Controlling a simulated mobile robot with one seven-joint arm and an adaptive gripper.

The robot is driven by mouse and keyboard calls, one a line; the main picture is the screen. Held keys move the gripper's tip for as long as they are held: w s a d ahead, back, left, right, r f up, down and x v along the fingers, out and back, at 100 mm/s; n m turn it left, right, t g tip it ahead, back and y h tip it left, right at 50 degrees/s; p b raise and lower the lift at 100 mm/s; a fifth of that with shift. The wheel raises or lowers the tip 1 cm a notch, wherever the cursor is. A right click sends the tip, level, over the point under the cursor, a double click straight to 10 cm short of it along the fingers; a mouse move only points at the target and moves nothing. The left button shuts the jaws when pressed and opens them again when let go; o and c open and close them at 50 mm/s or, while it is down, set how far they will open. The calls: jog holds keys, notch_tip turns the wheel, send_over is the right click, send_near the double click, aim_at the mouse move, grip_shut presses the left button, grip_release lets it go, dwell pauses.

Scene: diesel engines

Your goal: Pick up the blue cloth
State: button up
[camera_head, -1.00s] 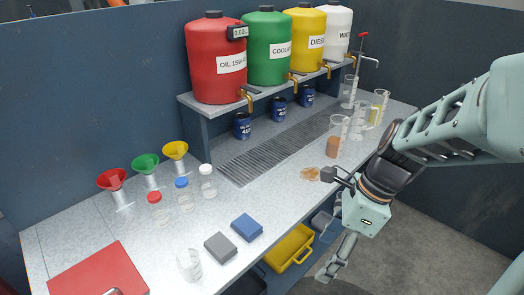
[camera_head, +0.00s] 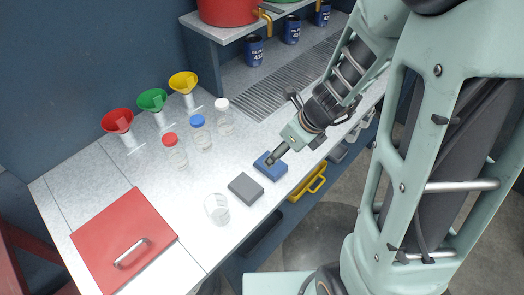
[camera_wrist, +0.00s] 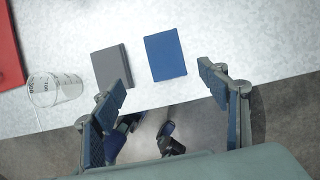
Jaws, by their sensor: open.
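The blue cloth (camera_head: 271,165) is a folded flat block lying on the pale worktop near its front edge. My gripper (camera_head: 276,158) is over it in the head view, and its tip hides part of the cloth. In the wrist view the blue cloth (camera_wrist: 165,56) lies ahead of the open fingers (camera_wrist: 165,85), nearer the right finger. Nothing is between the fingers. I cannot tell the exact height of the gripper above the cloth.
A grey folded cloth (camera_head: 245,188) lies just left of the blue one, with a clear beaker (camera_head: 217,209) beyond it. Capped bottles (camera_head: 199,135) and coloured funnels (camera_head: 153,102) stand behind. A red lid with a handle (camera_head: 110,240) lies at left. A yellow box (camera_head: 308,183) sits below the edge.

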jog(key=b, duration=0.3)
send_over(276, 169)
notch_tip(276, 169, down, 5)
jog(key=shift+f, duration=0.1)
jog(key=x, duration=0.1)
jog(key=b+x, duration=0.1)
jog(key=x, duration=0.2)
jog(key=shift+w+d+f+b, duration=0.15)
jog(key=shift+w+d+b, duration=0.1)
jog(key=shift+w+b, duration=0.05)
jog(key=shift+w+a+f, duration=0.2)
jog(key=shift+f, duration=0.2)
jog(key=shift+f+b, duration=0.25)
jog(key=shift+b, duration=0.1)
jog(key=c, duration=1.2)
jog(key=shift+c, duration=0.2)
jog(key=shift+r, duration=0.15)
